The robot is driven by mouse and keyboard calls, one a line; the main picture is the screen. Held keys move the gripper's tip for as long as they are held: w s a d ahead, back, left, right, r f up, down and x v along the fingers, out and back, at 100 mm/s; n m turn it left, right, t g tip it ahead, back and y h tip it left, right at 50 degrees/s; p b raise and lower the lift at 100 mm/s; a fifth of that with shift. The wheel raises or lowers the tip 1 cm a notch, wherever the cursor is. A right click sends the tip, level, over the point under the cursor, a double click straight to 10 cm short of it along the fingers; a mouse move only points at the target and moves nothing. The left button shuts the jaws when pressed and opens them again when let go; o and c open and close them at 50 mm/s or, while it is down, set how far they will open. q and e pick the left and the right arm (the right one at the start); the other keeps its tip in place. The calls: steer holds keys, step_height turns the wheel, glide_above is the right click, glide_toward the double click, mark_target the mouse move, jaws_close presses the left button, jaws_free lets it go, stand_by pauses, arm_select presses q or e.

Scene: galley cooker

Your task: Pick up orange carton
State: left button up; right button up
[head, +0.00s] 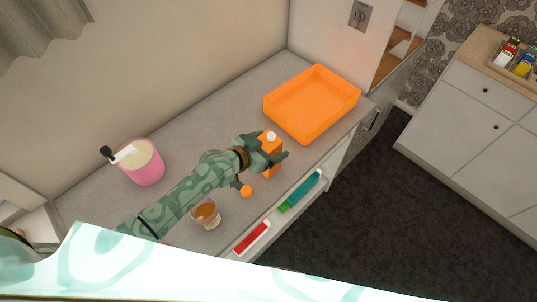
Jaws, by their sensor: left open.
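The orange carton (268,146) with a white cap stands upright on the grey counter, in front of the orange tray. My left gripper (273,159) comes in from the left with its fingers around the carton's near sides. The jaws are open, and whether a finger touches the carton I cannot tell. The wrist and hand hide part of the carton's left side. My right gripper does not show.
An orange tray (309,127) sits at the counter's far end. A pink pot (146,172), a glass of brown drink (206,217) and an orange ball (246,191) stand near my arm. A red box (252,238) and green box (300,191) lie along the front shelf.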

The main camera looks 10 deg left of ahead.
arm_select(q)
steer(key=shift+s, duration=0.1)
steer(key=c, duration=1.3)
steer(key=shift+r, duration=0.15)
steer(key=shift+c, duration=0.2)
